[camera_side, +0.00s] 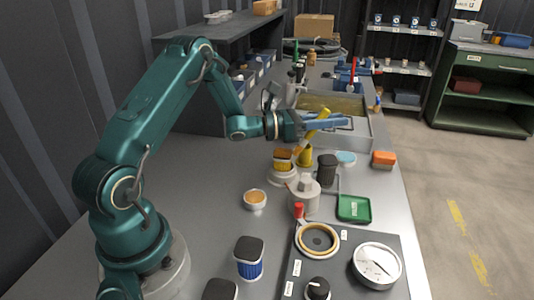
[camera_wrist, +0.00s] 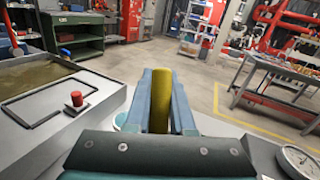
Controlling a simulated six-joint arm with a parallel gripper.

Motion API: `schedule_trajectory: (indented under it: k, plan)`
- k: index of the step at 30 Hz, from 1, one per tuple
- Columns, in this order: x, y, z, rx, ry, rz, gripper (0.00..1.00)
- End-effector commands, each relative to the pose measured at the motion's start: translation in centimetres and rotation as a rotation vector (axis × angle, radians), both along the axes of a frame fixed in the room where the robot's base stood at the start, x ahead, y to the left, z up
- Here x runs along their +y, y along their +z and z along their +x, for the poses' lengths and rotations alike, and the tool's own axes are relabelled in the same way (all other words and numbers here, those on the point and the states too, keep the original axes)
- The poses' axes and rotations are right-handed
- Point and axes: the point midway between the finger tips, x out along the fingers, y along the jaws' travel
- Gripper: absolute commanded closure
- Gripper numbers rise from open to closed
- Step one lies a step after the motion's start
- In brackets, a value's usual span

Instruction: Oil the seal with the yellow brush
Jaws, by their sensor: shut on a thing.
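My gripper (camera_side: 325,122) has its blue fingers shut on the handle of the yellow brush (camera_side: 318,124), above the middle of the table. The yellow handle (camera_wrist: 160,98) stands between both fingers in the wrist view. The brush is tilted, its upper end leaning right; its lower end is hard to make out against the yellow objects behind and below. The round seal (camera_side: 318,238), a tan ring with a dark centre, lies on the dark plate at the front, well below the gripper. A small white dish with amber contents (camera_side: 255,198) stands to its left; I cannot tell whether it is oil.
A green tray (camera_side: 354,209) and a gauge (camera_side: 377,264) are right of the seal. A basin (camera_side: 360,137) lies behind. The left table surface is mostly clear.

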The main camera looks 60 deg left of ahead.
Motion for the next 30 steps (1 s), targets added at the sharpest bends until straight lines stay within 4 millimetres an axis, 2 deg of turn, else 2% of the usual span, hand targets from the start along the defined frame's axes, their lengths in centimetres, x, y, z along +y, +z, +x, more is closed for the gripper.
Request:
schedule_trajectory:
  k: [6,24,30]
  plan:
    - [1.3,-0.1,-1.4,0.002,0.004,0.001,1.0]
    - [3.5,-0.4,-4.2,0.014,0.004,-0.001,1.0]
    - [3.9,-0.3,-4.2,0.012,0.001,0.0,1.0]
